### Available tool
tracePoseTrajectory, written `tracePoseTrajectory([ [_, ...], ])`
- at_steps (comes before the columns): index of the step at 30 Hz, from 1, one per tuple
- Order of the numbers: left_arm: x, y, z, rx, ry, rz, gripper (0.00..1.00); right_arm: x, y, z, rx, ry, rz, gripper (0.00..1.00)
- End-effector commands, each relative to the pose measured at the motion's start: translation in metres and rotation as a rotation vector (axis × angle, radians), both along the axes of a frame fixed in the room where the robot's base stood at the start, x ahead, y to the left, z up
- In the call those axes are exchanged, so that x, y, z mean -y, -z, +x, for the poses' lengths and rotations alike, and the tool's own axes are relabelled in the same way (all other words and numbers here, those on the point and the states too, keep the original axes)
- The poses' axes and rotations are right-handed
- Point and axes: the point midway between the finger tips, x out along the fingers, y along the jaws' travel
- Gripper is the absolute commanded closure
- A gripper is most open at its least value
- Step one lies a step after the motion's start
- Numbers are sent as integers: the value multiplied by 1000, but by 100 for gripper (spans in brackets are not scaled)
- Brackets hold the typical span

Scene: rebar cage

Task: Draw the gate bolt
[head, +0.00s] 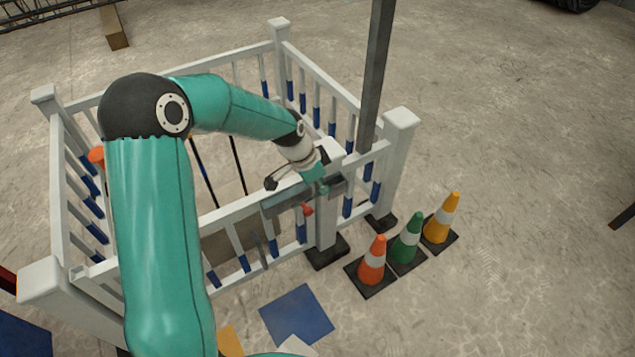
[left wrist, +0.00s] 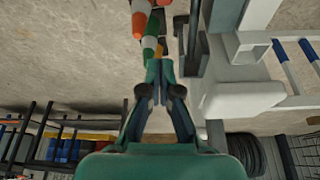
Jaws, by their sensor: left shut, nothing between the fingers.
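The white gate (head: 235,215) with blue-banded bars is part of a fenced pen. A grey metal bolt assembly (head: 285,200) runs along its top rail toward the white post (head: 325,225), with a red knob (head: 307,209) hanging below it. My left gripper (head: 316,186) is over the bolt's post end, and my wrist covers part of it. In the left wrist view its fingers (left wrist: 160,70) are shut with nothing between them. Dark bolt hardware (left wrist: 192,45) shows just beside the fingertips there; contact cannot be told. My right gripper is not in view.
Orange (head: 373,262), green (head: 408,240) and yellow (head: 441,220) cones stand on the ground right of the gate. A tall grey pole (head: 376,75) rises by the right fence. A blue sheet (head: 297,314) lies in front; the ground at right is mostly clear.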

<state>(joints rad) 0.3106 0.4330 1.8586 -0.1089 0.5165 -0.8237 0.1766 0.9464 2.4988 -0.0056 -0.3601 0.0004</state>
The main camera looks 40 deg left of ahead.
Motion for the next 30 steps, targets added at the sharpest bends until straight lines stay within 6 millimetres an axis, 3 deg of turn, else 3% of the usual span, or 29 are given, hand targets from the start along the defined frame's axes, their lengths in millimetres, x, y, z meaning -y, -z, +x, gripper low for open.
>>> tracePoseTrajectory([
  [1, 3, 15, 3, -3, 2, -1, 100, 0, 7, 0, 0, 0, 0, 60],
  [6, 7, 44, 11, -1, 0, 0, 100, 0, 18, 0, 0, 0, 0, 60],
  [15, -10, 54, -17, 0, 0, 1, 100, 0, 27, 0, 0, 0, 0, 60],
  [30, -8, 55, -19, 0, 9, 0, 100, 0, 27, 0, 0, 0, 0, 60],
])
